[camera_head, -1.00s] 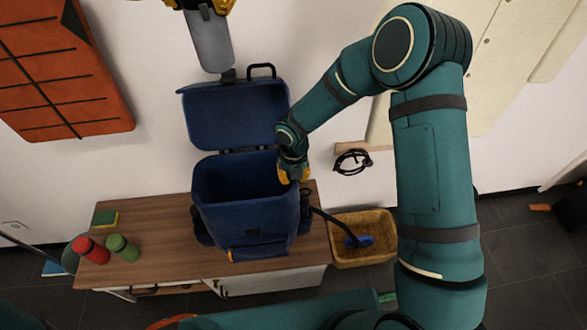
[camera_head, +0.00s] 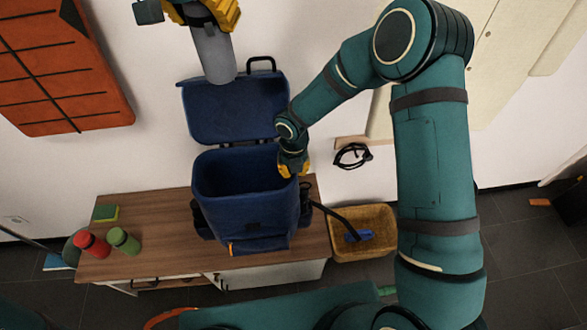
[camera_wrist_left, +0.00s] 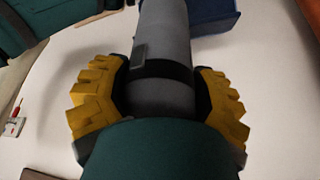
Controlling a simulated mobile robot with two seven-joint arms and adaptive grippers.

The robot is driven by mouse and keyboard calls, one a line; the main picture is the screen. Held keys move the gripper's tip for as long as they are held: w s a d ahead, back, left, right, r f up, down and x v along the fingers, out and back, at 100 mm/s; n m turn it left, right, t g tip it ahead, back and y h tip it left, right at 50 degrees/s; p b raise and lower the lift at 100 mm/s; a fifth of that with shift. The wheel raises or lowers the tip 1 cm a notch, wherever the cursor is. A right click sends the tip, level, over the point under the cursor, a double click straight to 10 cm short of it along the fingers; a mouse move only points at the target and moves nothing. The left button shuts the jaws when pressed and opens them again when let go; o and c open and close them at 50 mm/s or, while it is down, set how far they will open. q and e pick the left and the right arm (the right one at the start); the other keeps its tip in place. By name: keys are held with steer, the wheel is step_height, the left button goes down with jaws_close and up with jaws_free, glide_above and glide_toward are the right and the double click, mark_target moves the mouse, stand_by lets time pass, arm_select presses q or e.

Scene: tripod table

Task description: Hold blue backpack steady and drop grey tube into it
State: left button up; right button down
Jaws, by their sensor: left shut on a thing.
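The blue backpack (camera_head: 245,215) stands open on the wooden cabinet, its lid (camera_head: 235,112) raised at the back. My left gripper (camera_head: 203,22), at the top of the head view, is shut on the grey tube (camera_head: 214,60). The tube hangs down, its lower end overlapping the raised lid in the picture, above the backpack's opening. In the left wrist view, the yellow fingers (camera_wrist_left: 163,85) sit on both sides of the tube (camera_wrist_left: 165,35). My right gripper (camera_head: 292,167) is at the backpack's right back rim; its fingertips are partly hidden, so its grip is unclear.
A wicker basket (camera_head: 385,243) is at the right. Black glasses-like item (camera_head: 352,155) is near the wall.

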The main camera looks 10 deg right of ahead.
mark_target(217, 68)
arm_select(q)
steer(key=shift+f, duration=4.65)
arm_select(e)
steer(key=shift+s+f, duration=0.1)
steer(key=shift+f, duration=0.05)
arm_select(q)
steer(key=o, duration=1.4)
steer(key=v, duration=1.2)
arm_select(e)
steer(key=c, duration=1)
jaws_free()
steer(key=shift+r, duration=0.2)
